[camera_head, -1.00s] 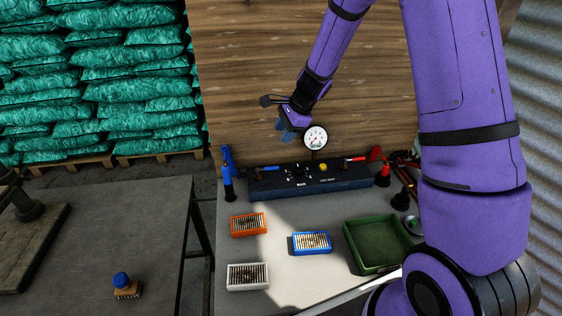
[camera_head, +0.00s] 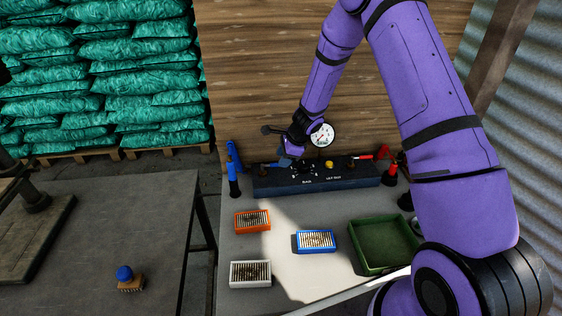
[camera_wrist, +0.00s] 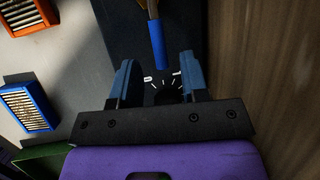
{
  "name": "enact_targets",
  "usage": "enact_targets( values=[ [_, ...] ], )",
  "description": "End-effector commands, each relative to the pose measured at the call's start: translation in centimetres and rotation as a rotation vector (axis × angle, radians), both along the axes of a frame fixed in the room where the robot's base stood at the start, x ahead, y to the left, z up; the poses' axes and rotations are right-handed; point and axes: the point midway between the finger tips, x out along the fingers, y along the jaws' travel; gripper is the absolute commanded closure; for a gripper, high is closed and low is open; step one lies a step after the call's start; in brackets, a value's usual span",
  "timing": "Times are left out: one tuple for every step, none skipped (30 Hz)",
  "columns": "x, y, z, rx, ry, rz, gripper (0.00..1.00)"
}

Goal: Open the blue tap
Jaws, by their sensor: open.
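The blue tap (camera_head: 269,165) is a small lever on the left end of the dark test panel (camera_head: 345,178), partly hidden by my gripper in the head view. In the wrist view its blue sleeve (camera_wrist: 157,45) on a brass-coloured stem points down toward the jaws. My gripper (camera_wrist: 158,60) is open, with one blue-grey finger on each side of the sleeve's free end. I cannot tell whether a finger touches it. In the head view my gripper (camera_head: 287,158) is low over the panel's left part. A dark dial knob (camera_wrist: 168,95) shows between the fingers.
A round gauge (camera_head: 322,134) stands behind the panel, with a yellow button (camera_head: 329,165) and a red lever (camera_head: 360,157) to the right. Orange (camera_head: 252,220), blue (camera_head: 316,241) and white (camera_head: 250,273) boxes and a green tray (camera_head: 384,245) lie in front. A plank wall (camera_head: 270,70) is close behind.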

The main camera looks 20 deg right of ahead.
Motion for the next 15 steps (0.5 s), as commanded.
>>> enact_targets(
  values=[
    [0.2,0.2,-0.7,0.001,0.001,0.000,0.59],
    [0.3,0.3,-0.9,0.002,0.001,-0.001,0.59],
    [0.4,0.5,-1.2,0.001,0.001,-0.002,0.59],
    [0.4,0.5,-1.5,0.000,0.000,-0.001,0.59],
    [0.4,0.6,-1.6,0.000,0.000,-0.001,0.59],
    [0.5,0.7,-1.9,0.000,0.000,0.000,0.59],
    [0.5,0.7,-2.0,0.000,0.000,0.000,0.59],
    [0.6,0.7,-2.0,0.000,0.000,0.000,0.59],
    [0.6,0.8,-2.1,0.000,0.000,0.000,0.59],
    [0.6,0.8,-2.1,0.000,-0.001,0.000,0.59],
    [0.6,0.8,-2.2,0.000,-0.001,0.000,0.59],
    [0.6,0.8,-2.2,0.000,-0.001,0.000,0.59],
    [0.6,0.8,-2.2,0.000,-0.001,0.000,0.59],
    [0.6,0.8,-2.2,0.000,-0.001,0.000,0.59],
    [0.6,0.8,-2.1,0.000,-0.001,0.000,0.59]
  ],
)
